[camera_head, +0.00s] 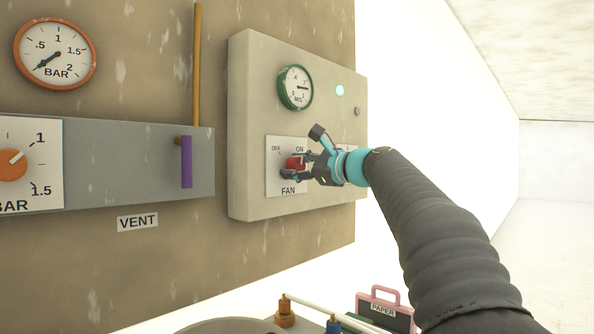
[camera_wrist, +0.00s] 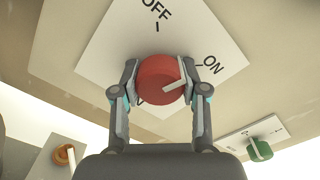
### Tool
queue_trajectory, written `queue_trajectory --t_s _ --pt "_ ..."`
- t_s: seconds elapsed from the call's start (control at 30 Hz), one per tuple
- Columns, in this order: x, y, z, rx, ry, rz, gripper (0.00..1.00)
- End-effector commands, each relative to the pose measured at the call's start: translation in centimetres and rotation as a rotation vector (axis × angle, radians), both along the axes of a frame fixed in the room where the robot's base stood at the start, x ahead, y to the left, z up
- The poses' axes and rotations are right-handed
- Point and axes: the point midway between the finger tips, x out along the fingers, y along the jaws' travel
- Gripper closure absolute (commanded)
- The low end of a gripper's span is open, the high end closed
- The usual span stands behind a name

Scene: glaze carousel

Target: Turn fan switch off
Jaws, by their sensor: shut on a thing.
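The red fan knob (camera_head: 295,162) sits on a white plate (camera_head: 273,184) marked OFF, ON and FAN, on the grey panel box. In the wrist view the round red knob (camera_wrist: 158,82) carries a white mark that points right, roughly toward ON. OFF is printed above the knob and ON to its upper right. My gripper (camera_head: 297,165) reaches in from the right. In the wrist view its two fingers (camera_wrist: 161,84) are shut on the knob, one on each side. The lower part of the plate's lettering is mostly hidden by the fingers.
A green-rimmed gauge (camera_head: 295,88) and a lit green lamp (camera_head: 340,90) are above the knob. A purple handle (camera_head: 187,162) and an orange knob (camera_head: 12,164) are to the left. A green knob (camera_wrist: 259,148) is at lower right in the wrist view.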

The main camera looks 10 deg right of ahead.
Motion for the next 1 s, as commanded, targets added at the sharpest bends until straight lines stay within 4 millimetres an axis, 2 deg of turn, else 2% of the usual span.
queue_trajectory --t_s 1.0 --pt "0.05 -0.24 0.33 -0.734 -0.54 -0.01 0.91"
